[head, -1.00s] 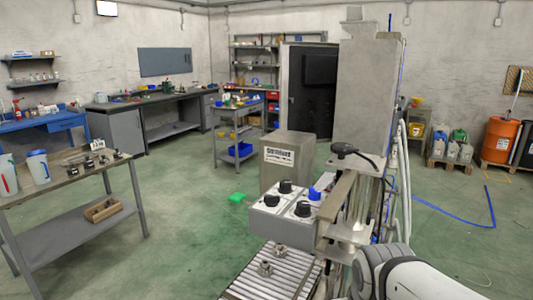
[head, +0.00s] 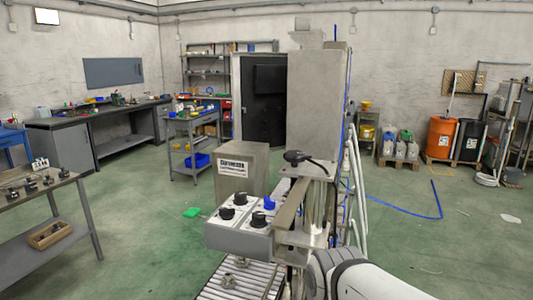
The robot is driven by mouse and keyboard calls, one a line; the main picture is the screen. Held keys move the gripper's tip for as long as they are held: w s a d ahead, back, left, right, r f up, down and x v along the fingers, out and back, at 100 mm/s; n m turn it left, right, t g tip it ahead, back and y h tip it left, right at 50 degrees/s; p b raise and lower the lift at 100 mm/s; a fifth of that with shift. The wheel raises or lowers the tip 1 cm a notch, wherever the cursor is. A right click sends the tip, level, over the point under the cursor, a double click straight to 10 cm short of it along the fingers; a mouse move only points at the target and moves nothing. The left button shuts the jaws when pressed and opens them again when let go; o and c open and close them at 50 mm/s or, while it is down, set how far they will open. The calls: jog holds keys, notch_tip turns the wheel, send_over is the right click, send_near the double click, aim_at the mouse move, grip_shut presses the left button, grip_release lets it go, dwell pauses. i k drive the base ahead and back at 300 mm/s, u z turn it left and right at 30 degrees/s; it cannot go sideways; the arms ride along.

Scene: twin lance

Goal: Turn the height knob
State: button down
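A grey control box (head: 236,239) stands at the lower middle of the head view. Its pale sloped top carries three black knobs, one at the back (head: 240,198), one at the left (head: 227,213) and one at the front right (head: 258,218). A blue knob-like part (head: 269,203) shows at its right end. A black handle or crank knob (head: 300,157) sits on top of the machine's bracket. I cannot tell which of these is the height knob, as no label is readable. My gripper is out of view; only part of my pale arm shows at the bottom.
A tall grey machine column (head: 316,100) rises behind the box. A slatted roller bed (head: 240,280) with metal parts lies below it. A grey labelled cabinet (head: 243,180) stands behind. A workbench (head: 75,205) is at left. Green floor is open between them.

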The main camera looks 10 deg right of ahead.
aim_at(293, 157)
jog(key=u, duration=2.5)
jog(key=k, duration=1.2)
jog(key=z, duration=1.9)
jog(key=i, duration=1)
jog(key=z, duration=0.05)
